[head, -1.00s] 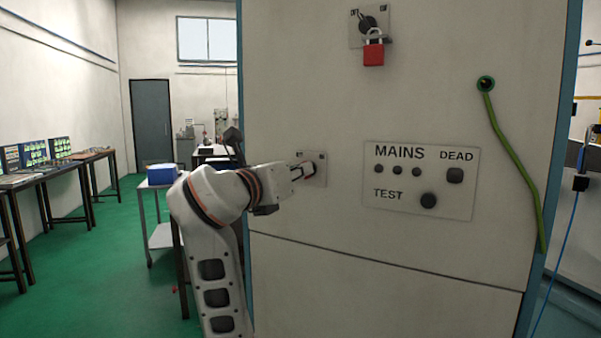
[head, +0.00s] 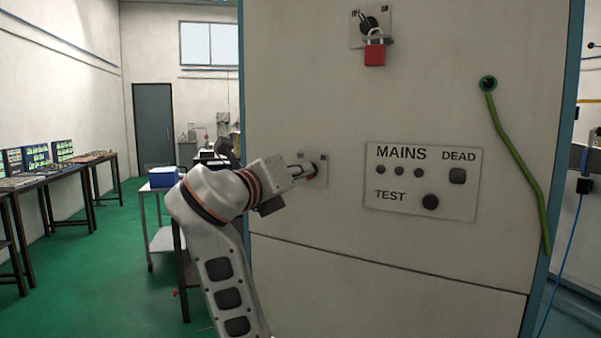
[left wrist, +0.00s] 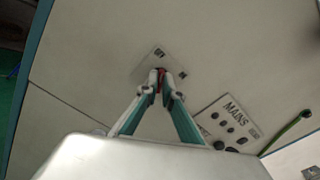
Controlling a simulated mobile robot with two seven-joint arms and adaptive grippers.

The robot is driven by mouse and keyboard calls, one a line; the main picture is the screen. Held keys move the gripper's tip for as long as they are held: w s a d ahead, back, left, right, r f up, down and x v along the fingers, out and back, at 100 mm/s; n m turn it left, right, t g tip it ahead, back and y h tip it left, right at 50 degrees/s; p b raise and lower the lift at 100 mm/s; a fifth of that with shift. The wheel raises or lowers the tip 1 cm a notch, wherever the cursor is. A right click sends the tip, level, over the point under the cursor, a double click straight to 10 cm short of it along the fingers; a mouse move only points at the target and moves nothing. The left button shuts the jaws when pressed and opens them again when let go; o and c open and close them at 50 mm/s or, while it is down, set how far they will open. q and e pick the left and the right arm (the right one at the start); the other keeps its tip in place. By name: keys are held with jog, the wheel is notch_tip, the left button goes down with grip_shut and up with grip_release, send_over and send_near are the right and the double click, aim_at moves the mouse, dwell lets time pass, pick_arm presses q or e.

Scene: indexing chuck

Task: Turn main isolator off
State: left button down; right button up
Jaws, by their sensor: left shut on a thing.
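A small grey plate (head: 319,182) with a red switch handle (head: 312,177) is on the cabinet's pale front panel. My left gripper (head: 312,170) reaches it from the left and is shut on the red handle. The left wrist view shows the fingertips (left wrist: 160,76) closed around the red handle, with the plate (left wrist: 148,63) behind them. The fingers hide most of the handle, so its exact angle is hard to tell. A second plate with a dark switch (head: 368,23) and a red padlock (head: 375,53) is higher on the panel. My right gripper is out of view.
A panel marked MAINS, DEAD and TEST (head: 420,180), with indicators and buttons, lies right of the gripper. A green cable (head: 519,160) hangs down the cabinet's right side. A trolley with a blue box (head: 163,177) stands left, behind my arm.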

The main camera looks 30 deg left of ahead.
pick_arm(q)
jog(key=shift+r, duration=0.1)
jog(key=c, duration=2.2)
grip_release()
jog(key=shift+r, duration=4.95)
